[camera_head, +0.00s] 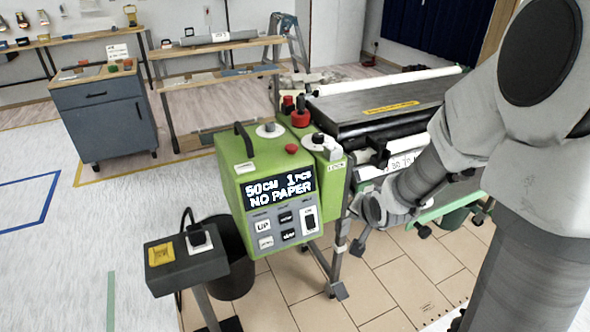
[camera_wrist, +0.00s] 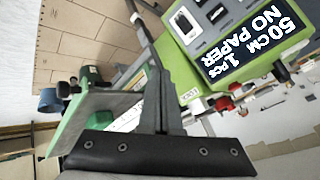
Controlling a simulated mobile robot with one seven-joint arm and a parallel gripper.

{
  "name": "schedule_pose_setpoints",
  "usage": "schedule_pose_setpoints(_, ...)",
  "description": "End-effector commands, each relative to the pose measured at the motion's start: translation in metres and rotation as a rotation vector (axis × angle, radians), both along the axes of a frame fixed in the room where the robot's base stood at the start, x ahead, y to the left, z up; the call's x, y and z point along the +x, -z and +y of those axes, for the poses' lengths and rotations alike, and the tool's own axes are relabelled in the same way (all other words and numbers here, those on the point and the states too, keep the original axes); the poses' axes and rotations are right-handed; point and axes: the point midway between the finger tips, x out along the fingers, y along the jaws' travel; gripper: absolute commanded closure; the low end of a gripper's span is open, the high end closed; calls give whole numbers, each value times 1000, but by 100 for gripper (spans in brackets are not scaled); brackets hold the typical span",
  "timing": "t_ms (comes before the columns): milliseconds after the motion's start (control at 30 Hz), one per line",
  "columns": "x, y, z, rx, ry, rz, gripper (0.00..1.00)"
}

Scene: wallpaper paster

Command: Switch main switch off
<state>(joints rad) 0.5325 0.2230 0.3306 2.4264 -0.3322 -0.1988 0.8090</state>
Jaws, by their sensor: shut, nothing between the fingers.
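The green control box (camera_head: 290,180) of the paster stands in the middle of the head view, its lit display reading "50CM 1PCS NO PAPER". A black rocker switch (camera_head: 310,218), which may be the main switch, sits on the grey panel below the display at the right. It also shows in the wrist view (camera_wrist: 186,22); its on or off position is too small to tell. My gripper (camera_head: 357,246) is right of the box, apart from the panel. In the wrist view my gripper (camera_wrist: 166,68) has its fingers shut and empty, with the switch beyond them.
Red knobs (camera_head: 301,115) and the machine's dark bed (camera_head: 375,105) lie behind and right of the box. Tiled floor (camera_head: 385,285) is open in front.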

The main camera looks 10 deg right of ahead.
Motion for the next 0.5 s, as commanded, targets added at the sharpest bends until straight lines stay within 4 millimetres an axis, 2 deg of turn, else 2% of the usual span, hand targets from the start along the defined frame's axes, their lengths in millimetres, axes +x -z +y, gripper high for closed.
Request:
schedule_pose_setpoints(33, 1, 26, -1, 47, 17, -8, 100)
schedule_pose_setpoints(200, 9, 73, 5, 220, 74, -71, 100)
schedule_pose_setpoints(333, 13, 103, 12, 375, 122, -126, 100)
schedule_pose_setpoints(500, 17, 125, 21, 570, 182, -198, 100)
